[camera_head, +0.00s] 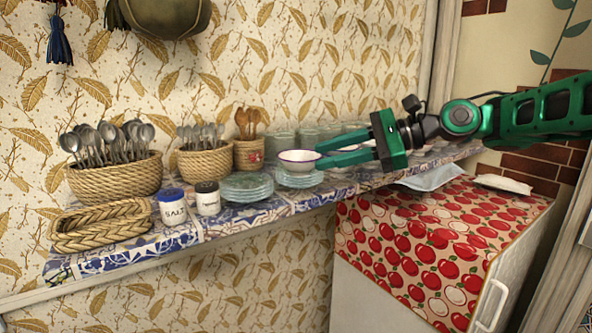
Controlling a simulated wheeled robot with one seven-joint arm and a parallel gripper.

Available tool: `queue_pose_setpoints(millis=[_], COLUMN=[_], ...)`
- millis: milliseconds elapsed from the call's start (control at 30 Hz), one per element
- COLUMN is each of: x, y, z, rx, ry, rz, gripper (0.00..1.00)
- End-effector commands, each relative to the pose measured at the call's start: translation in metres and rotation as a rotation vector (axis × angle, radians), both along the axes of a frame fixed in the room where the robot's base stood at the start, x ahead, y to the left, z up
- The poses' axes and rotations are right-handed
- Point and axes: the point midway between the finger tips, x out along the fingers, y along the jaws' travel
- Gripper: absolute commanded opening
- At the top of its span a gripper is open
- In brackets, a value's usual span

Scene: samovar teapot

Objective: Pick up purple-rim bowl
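The purple-rim bowl (297,161) is white with a dark purple rim and stands upright in the middle of the tiled shelf. It appears to rest on a stack of pale glass dishes (300,179). My green gripper (317,155) reaches in from the right with its two fingers pointing left. The fingers are apart, with a gap between them. Their tips are at the right side of the bowl, and the nearer one overlaps its right edge in the picture. I cannot tell whether they touch the bowl or straddle its rim.
Glass plates (247,187) are stacked left of the bowl, beside salt (173,207) and pepper (208,199) jars. Cutlery baskets (114,175) and a utensil pot (248,154) stand behind and left. Glasses (283,140) line the wall. A cabinet with apple-print cloth (430,250) stands lower right.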

Motion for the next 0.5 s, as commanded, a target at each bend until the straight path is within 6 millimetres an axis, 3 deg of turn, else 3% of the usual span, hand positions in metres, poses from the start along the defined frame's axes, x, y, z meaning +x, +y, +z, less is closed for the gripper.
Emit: queue_pose_setpoints(millis=[233,500], x=[0.003,0.011], y=[0.016,0.049], z=[-0.006,-0.018], rx=[-0.001,-0.001], ry=[-0.001,-0.001], rz=[0.001,0.002], gripper=[0.29,0.29])
